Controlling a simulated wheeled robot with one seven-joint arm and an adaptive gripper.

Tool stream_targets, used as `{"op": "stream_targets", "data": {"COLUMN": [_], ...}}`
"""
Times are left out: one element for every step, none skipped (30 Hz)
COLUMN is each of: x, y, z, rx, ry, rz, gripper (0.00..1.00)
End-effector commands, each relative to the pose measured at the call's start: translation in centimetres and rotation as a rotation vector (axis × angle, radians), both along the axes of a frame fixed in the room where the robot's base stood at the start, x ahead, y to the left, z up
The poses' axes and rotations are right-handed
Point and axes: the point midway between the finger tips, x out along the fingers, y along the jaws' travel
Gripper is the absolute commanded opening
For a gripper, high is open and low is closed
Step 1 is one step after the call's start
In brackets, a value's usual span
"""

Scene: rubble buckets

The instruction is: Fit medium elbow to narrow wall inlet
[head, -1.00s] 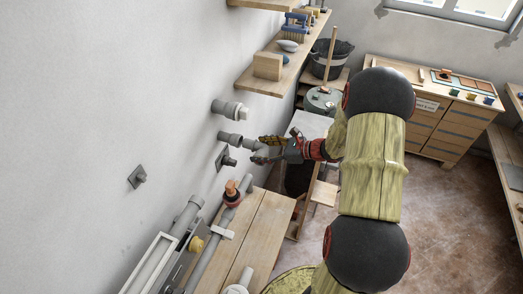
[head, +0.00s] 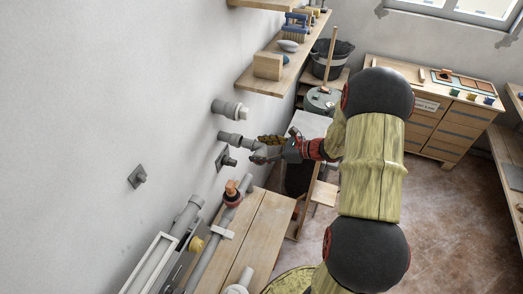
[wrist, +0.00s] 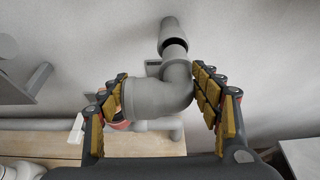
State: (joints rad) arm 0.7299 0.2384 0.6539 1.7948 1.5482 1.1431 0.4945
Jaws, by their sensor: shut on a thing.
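The grey medium elbow (wrist: 158,96) is between the yellow-padded fingers of my gripper (wrist: 165,100), which is shut on it. In the head view the elbow (head: 257,148) is partly covered by my gripper (head: 268,150). The narrow wall inlet (head: 229,138) is a grey pipe sticking out of the wall, and it also shows at the top of the wrist view (wrist: 170,27). The elbow's thinner end lines up with the inlet's open mouth. A dark part of the mouth's inside shows. I cannot tell how far the end is inside it.
A thicker capped pipe (head: 229,108) sticks out of the wall above the inlet. A square-plated fitting (head: 226,159) sits below it. A wooden bench (head: 250,232) with pipes stands below. A wooden shelf (head: 262,78) is on the wall beyond.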

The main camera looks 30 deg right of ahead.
Motion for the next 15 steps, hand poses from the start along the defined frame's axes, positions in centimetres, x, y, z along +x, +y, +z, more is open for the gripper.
{"op": "stream_targets", "data": {"x": [0.2, 0.2, 0.3, 0.4, 0.5, 0.6, 0.7, 0.7, 0.8, 0.9, 1.0, 1.1, 1.1, 1.2, 1.3], "y": [0.1, 0.2, 0.3, 0.3, 0.4, 0.5, 0.5, 0.6, 0.7, 0.7, 0.8, 0.9, 0.9, 1.0, 1.0], "z": [0.0, 0.0, 0.0, 0.0, 0.0, 0.0, 0.0, 0.0, 0.0, 0.0, 0.0, 0.0, 0.0, 0.0, 0.0], "rx": [-0.001, -0.001, -0.001, 0.0, 0.0, 0.0, 0.0, 0.0, 0.0, -0.001, -0.001, -0.001, -0.001, 0.0, 0.0], "ry": [-0.001, -0.001, -0.001, 0.0, 0.0, 0.0, 0.0, 0.0, 0.0, 0.0, 0.0, 0.0, 0.0, 0.001, 0.001], "rz": [0.0, 0.0, 0.0, 0.001, 0.001, 0.001, 0.001, 0.001, 0.001, 0.001, 0.001, 0.001, 0.001, 0.001, 0.001], "gripper": [0.12, 0.12, 0.12, 0.12, 0.12, 0.12, 0.12, 0.12, 0.12, 0.12, 0.12, 0.12, 0.12, 0.12, 0.12]}}
